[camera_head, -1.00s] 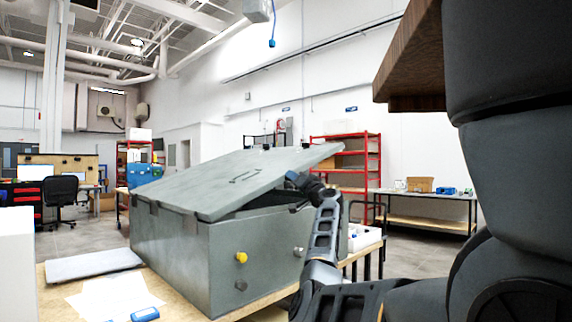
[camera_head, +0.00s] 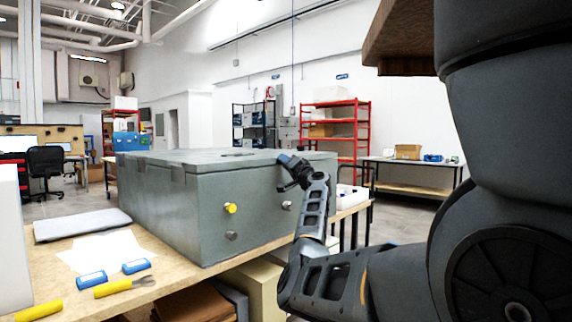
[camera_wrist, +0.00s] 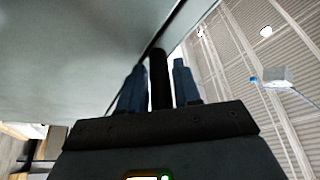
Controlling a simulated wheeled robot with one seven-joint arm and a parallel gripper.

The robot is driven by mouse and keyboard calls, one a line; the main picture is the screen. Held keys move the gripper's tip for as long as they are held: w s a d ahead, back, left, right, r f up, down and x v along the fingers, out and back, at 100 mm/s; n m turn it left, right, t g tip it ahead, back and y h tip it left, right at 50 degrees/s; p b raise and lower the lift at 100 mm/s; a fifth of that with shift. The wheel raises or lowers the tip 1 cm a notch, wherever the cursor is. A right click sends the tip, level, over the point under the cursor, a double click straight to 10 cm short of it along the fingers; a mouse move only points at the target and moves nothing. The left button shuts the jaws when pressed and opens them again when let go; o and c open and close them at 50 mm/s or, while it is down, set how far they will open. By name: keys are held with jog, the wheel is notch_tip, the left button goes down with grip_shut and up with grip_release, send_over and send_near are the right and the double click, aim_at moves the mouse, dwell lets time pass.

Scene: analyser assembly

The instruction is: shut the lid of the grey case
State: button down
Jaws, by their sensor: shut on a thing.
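The grey case (camera_head: 262,215) stands on the wooden table, with a yellow knob (camera_head: 230,208) and round metal fittings on its front. Its lid (camera_head: 205,156) lies about level along the top of the case, and I see no clear gap at the front. My gripper (camera_head: 290,165) is at the lid's front edge, toward the right. In the wrist view, its two blue fingers (camera_wrist: 158,88) stand on either side of a black bar (camera_wrist: 160,75), beside a broad grey surface. My gripper is shut on this bar. Its join to the lid is not clear.
On the table (camera_head: 190,270), left of the case, lie a closed grey laptop (camera_head: 82,224), white paper, blue items (camera_head: 92,281) and yellow-handled tools (camera_head: 120,287). A brown wooden edge (camera_head: 405,35) hangs at upper right. Red shelving (camera_head: 340,130) stands far behind.

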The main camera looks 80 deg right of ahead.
jog(key=shift+s+f, duration=0.15)
jog(key=shift+f, duration=0.15)
jog(key=c, duration=1.1)
grip_release()
jog(key=shift+f, duration=0.1)
jog(key=shift+o, duration=0.5)
jog(key=v, duration=0.7)
jog(key=shift+s+a, duration=0.25)
jog(key=shift+a, duration=0.05)
